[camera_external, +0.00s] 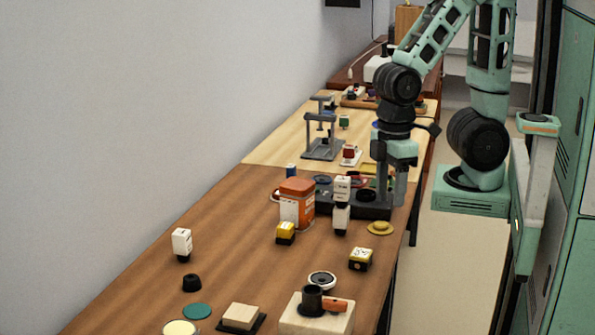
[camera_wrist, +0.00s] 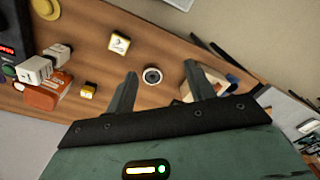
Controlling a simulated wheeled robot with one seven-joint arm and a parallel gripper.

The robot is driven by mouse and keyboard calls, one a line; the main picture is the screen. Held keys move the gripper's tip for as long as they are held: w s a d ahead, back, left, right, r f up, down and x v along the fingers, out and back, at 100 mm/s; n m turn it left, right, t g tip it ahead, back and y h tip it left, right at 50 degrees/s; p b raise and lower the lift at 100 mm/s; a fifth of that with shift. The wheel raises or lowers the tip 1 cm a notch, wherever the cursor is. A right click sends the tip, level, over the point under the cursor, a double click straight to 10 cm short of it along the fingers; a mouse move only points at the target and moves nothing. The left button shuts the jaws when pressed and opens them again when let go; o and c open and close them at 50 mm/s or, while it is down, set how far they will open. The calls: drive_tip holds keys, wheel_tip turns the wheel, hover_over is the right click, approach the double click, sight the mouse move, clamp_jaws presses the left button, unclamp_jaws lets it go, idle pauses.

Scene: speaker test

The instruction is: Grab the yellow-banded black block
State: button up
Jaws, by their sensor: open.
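Two small blocks show yellow and black, and I cannot tell for certain which one the task means. One (camera_external: 360,259) has a pale marked top, yellow below it and dark sides. It stands near the table's right edge and also shows in the wrist view (camera_wrist: 119,43), left of the fingers. The other (camera_external: 285,233) is yellow with a dark lower part, in front of the orange-and-white canister. It shows in the wrist view (camera_wrist: 88,90) further left. My gripper (camera_wrist: 160,72) is open and empty, above the table and apart from both blocks.
A round speaker driver (camera_wrist: 152,75) appears between my fingertips, lying on the table below. The orange canister (camera_external: 297,205), stacked white-and-black blocks (camera_external: 342,190) and yellow hat-shaped piece (camera_external: 380,228) stand nearby. A pale wooden box (camera_external: 317,314) is in front. Bare wood surrounds the right block.

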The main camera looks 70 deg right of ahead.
drive_tip(key=shift+o, duration=0.4)
drive_tip(key=shift+o, duration=1.1)
